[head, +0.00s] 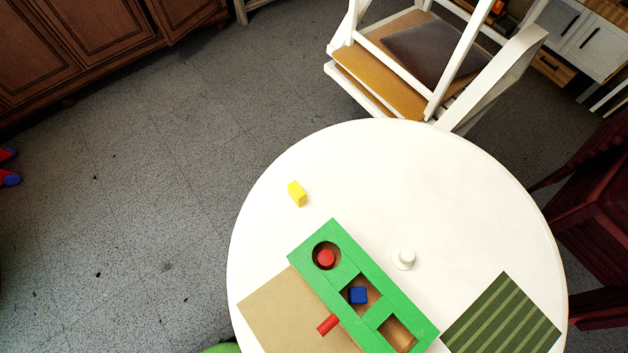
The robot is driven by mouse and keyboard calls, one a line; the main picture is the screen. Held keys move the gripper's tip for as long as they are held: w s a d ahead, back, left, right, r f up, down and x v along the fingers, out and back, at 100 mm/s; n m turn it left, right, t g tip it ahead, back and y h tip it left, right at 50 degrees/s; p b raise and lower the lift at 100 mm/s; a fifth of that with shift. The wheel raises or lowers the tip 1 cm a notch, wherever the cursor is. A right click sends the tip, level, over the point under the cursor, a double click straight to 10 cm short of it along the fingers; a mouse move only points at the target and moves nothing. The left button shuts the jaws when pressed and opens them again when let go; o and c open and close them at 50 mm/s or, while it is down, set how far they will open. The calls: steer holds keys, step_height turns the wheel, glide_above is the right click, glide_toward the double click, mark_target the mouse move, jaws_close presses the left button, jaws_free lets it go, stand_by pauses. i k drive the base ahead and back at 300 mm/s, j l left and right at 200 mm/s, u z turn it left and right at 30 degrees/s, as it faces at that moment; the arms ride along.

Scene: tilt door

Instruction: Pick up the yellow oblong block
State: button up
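The yellow oblong block (297,194) stands on the white round table (420,165), in its left half, above and to the left of the green box. Clear white tabletop surrounds it. It touches nothing but the table. My gripper does not show in the head view, so I cannot see whether it is open or shut.
A green box (337,238) with openings holds a red cylinder (326,258) and a blue block (358,295). A red peg (328,324), tan board (280,308), white knob (404,258) and striped green mat (500,320) are near. A white chair (485,85) stands behind the table.

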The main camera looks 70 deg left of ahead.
mark_target(298, 195)
steer(key=u, duration=1.55)
steer(key=k+j+z, duration=0.1)
steer(key=j+z, duration=0.2)
steer(key=k+j+z, duration=0.1)
steer(key=j+z, duration=0.2)
steer(key=k+j+z, duration=0.25)
steer(key=i+j, duration=0.05)
steer(key=i, duration=0.05)
